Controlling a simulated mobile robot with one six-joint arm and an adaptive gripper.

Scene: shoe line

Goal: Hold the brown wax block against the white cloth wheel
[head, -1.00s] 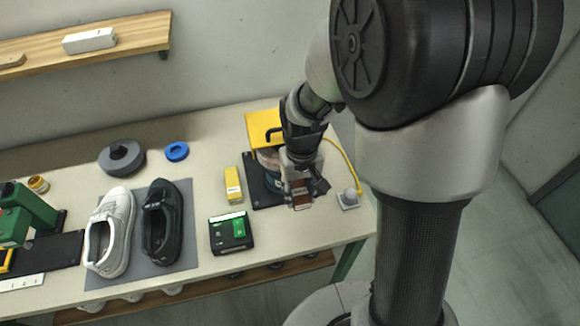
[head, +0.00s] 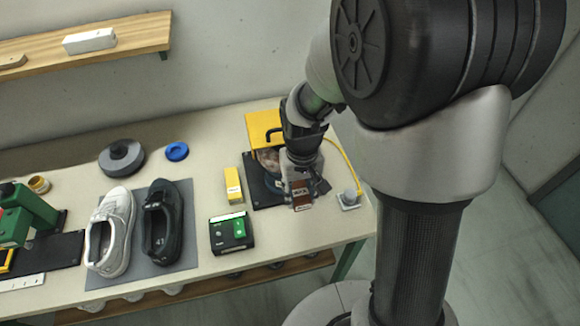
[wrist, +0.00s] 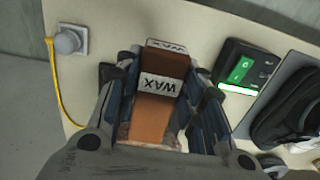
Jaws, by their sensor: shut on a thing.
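The brown wax block (head: 302,207) with a white WAX label is between the fingers of my gripper (head: 299,187), at the front of the yellow-hooded machine. In the wrist view the block (wrist: 157,95) lies lengthwise between both fingers, and my gripper (wrist: 158,92) is shut on it. The cloth wheel (head: 268,158) shows only in part under the yellow hood (head: 262,125), behind my gripper, and looks pale brown. I cannot tell whether the block touches the wheel.
A black control box (head: 231,233) with a green button and a lit bar stands left of my gripper. A yellow bar (head: 233,185) stands behind it. A white shoe (head: 110,232) and a black shoe (head: 162,221) lie on a grey mat. A yellow cable (head: 347,165) runs to a socket on the right.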

